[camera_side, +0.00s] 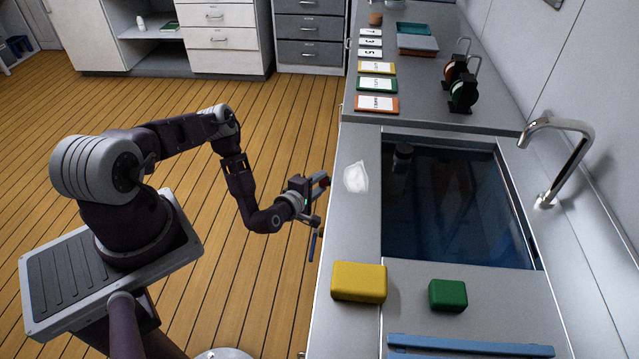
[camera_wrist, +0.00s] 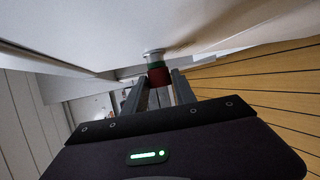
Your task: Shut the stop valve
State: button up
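In the side view my gripper (camera_side: 322,200) is beside the counter's front edge. A small red part (camera_side: 325,182) shows at its upper finger, and a blue bar (camera_side: 313,243) hangs just below it. I cannot tell for sure which of these is the stop valve.
The counter (camera_side: 350,225) holds a sink of dark water (camera_side: 445,200), a crumpled white item (camera_side: 356,177), a yellow block (camera_side: 359,281) and a green block (camera_side: 448,294). A curved tap (camera_side: 560,160) stands at right.

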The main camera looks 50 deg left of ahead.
jog(key=shift+o, duration=1.4)
jog(key=v, duration=0.7)
jog(key=shift+r, duration=0.1)
